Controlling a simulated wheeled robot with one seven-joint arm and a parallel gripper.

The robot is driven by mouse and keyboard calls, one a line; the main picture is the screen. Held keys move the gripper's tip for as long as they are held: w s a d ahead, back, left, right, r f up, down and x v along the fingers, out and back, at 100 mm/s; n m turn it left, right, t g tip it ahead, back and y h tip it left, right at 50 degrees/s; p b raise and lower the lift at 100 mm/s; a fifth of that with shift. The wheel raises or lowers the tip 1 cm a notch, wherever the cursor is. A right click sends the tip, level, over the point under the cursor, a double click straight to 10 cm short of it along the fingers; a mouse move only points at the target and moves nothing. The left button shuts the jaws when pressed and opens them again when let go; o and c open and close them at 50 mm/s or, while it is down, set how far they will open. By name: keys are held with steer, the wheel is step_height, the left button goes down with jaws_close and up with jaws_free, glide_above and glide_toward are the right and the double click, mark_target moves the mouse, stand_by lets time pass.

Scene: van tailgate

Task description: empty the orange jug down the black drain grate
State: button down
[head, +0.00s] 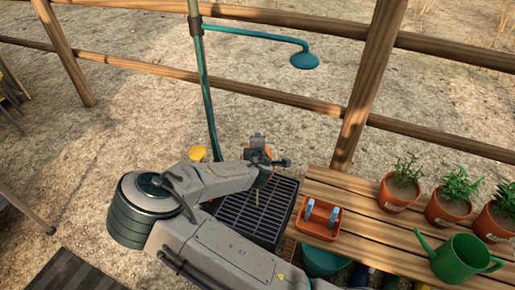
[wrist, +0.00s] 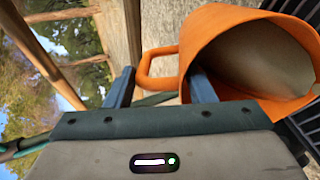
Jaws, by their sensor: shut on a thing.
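The orange jug (wrist: 235,30) fills the upper right of the wrist view, with its wide mouth facing the camera side. My gripper (wrist: 160,85) has one finger on either side of its loop handle and is shut on it. The jug looks tipped over, as the wrist view is turned sideways. A grey-brown inner surface shows; I cannot tell whether liquid is in it. In the head view my gripper (head: 262,162) hides most of the jug, above the far part of the black drain grate (head: 245,217). Grate bars also show at the wrist view's right edge.
A teal shower pipe (head: 207,95) stands behind the grate, with a yellow object (head: 197,153) near its foot. A wooden bench (head: 365,215) at right holds an orange tray (head: 319,217), potted plants (head: 402,188) and a green watering can (head: 463,260). A wooden fence runs behind.

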steer(key=s+r+t+b, duration=0.1)
steer(key=s+t+b, duration=0.7)
steer(key=s+b, duration=0.1)
steer(key=shift+s+d+r+y+b, duration=0.2)
steer(key=shift+r+y+b, duration=0.15)
steer(key=shift+b, duration=0.3)
stand_by(0.8)
steer(key=shift+r, duration=0.15)
